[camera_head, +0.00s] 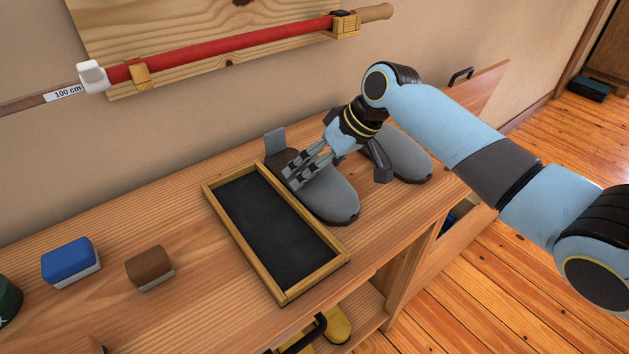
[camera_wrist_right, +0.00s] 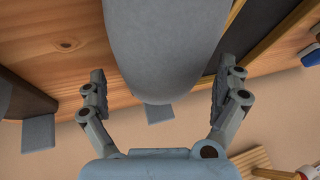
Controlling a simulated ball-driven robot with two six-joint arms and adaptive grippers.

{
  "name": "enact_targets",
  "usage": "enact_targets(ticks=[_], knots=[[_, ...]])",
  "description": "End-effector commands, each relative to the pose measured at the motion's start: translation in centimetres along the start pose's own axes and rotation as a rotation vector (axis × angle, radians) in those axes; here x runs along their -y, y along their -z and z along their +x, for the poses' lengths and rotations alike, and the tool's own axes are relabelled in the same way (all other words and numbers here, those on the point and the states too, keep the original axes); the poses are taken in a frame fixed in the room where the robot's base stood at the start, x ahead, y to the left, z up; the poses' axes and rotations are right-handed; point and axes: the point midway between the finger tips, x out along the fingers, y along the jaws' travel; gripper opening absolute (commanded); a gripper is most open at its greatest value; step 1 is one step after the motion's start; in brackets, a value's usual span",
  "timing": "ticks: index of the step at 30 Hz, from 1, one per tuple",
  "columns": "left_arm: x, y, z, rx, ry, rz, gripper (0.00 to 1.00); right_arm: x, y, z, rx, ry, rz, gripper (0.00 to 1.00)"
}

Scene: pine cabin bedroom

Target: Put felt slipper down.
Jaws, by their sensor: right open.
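A grey felt slipper (camera_head: 332,196) with a dark sole lies on the wooden bench top, right beside the tray with the black base. A second grey slipper (camera_head: 408,154) lies to its right, partly hidden by my right arm. My right gripper (camera_head: 297,170) is over the heel end of the first slipper, with its fingers apart. In the right wrist view the first slipper (camera_wrist_right: 165,45) lies between the spread fingers (camera_wrist_right: 160,85), with a gap on each side. The slipper appears to rest on the bench. My left gripper is not in view.
The wood-rimmed tray (camera_head: 237,240) is empty. A blue block (camera_head: 71,261) and a brown block (camera_head: 150,268) stand left of it. A red bar (camera_head: 230,48) is mounted on the wall behind. A yellow item (camera_head: 337,325) shows on the shelf below.

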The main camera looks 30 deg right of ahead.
Motion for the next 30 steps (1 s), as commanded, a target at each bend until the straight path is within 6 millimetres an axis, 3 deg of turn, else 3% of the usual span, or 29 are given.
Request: enact_targets(ticks=[4,11,24,30], knots=[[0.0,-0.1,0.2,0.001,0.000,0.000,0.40,0.0,0.0,1.6,-0.001,-0.001,0.001,1.00],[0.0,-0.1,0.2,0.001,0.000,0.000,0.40,0.0,0.1,1.8,-0.001,-0.001,-0.001,1.00],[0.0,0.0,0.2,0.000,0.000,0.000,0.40,0.0,0.0,1.8,0.000,-0.002,0.000,0.45],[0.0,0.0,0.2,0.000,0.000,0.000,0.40,0.0,0.0,1.7,0.000,-0.002,0.000,0.45]])
